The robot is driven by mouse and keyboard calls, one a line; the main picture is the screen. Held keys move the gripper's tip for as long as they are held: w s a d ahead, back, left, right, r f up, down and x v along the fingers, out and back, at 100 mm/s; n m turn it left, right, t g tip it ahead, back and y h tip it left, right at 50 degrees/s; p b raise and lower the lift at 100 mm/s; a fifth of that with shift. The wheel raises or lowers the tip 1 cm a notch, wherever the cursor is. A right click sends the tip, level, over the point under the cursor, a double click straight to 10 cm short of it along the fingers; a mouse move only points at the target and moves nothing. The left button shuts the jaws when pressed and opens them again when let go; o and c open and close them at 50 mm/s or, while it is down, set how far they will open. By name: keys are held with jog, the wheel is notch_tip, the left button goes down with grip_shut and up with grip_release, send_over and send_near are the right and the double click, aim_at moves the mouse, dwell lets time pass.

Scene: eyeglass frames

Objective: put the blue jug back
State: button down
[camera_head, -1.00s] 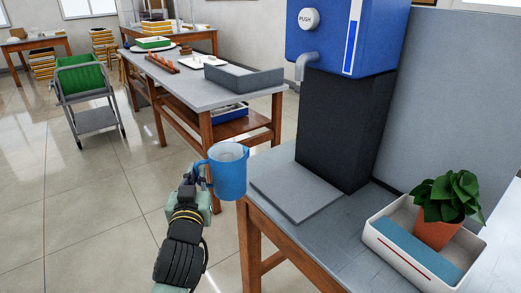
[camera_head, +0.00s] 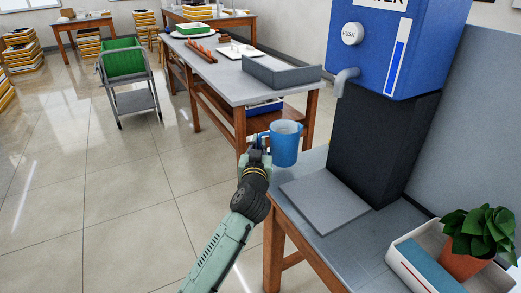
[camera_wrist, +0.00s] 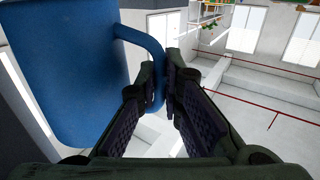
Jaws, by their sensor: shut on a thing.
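The blue jug (camera_head: 284,146) is upright in the head view, held in the air near the far left corner of the near table. My gripper (camera_head: 257,146) is on its left side, shut on its handle. In the wrist view the jug (camera_wrist: 70,70) fills the upper left, and its handle runs between the fingertips of my gripper (camera_wrist: 166,85). The jug's inside shows only as a pale rim opening in the head view, so its contents cannot be told.
The near table (camera_head: 345,240) bears a flat grey plate (camera_head: 322,198), a blue water dispenser (camera_head: 375,45) on a black stand, and a white box (camera_head: 400,262) beside a potted plant (camera_head: 480,235). A longer grey-topped table (camera_head: 235,87) stands behind. A green cart (camera_head: 125,65) stands left on open floor.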

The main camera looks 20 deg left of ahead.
jog(key=f, duration=0.1)
jog(key=f+p, duration=0.1)
jog(key=shift+w+f, duration=0.35)
jog(key=shift+w, duration=0.05)
jog(key=shift+f, duration=0.4)
jog(key=shift+f, duration=0.15)
jog(key=c, duration=1.7)
grip_release()
